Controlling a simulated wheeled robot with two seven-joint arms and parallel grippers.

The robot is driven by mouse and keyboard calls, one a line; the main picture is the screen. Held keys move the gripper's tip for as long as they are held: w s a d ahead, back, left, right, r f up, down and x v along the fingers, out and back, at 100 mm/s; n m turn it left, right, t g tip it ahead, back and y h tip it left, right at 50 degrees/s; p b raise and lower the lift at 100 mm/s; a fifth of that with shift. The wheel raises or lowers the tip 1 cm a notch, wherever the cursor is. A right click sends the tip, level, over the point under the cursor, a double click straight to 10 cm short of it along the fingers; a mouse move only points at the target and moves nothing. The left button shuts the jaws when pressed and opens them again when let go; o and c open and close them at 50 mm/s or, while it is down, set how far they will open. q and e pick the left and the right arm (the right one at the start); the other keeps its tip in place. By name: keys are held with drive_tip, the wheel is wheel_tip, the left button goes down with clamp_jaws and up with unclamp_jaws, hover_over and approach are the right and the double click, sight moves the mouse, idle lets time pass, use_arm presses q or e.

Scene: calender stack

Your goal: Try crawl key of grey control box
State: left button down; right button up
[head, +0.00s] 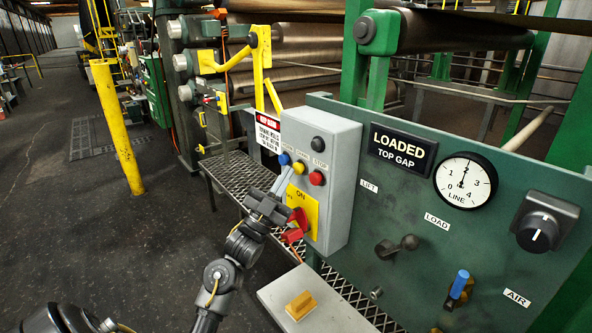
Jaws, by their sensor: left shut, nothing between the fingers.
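The grey control box (341,190) stands upright at the middle of the head view. Its front has a blue button (284,159), a yellow button (299,167) and a red button (317,178) in a row, with a black knob (318,143) above. The label over the red button reads STOP; the other labels are too small to read surely. A yellow plate marked ON with a red switch (299,219) sits lower. My left gripper (287,172) is shut and empty, its tips just below the blue and yellow buttons; contact cannot be told. My right gripper is out of view.
A green panel (400,205) with a gauge (465,181), a black knob (543,223) and levers stands at right. A mesh shelf (243,178) runs behind my gripper. The left floor is open beyond a yellow post (118,125).

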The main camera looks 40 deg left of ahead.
use_arm(q)
drive_tip(key=shift+w+d, duration=0.15)
drive_tip(key=shift+w, duration=0.25)
idle(0.4)
drive_tip(key=shift+r, duration=0.3)
idle(0.7)
drive_tip(key=shift+s+f, duration=0.1)
drive_tip(key=shift+f, duration=0.2)
drive_tip(key=shift+s+f, duration=0.1)
drive_tip(key=shift+s, duration=0.3)
drive_tip(key=shift+s+a, duration=0.1)
drive_tip(key=shift+a, duration=0.1)
drive_tip(key=s, duration=0.2)
drive_tip(key=s+a+p, duration=0.1)
drive_tip(key=s, duration=0.1)
drive_tip(key=shift+s+a, duration=0.1)
drive_tip(key=shift+s, duration=0.2)
idle(0.7)
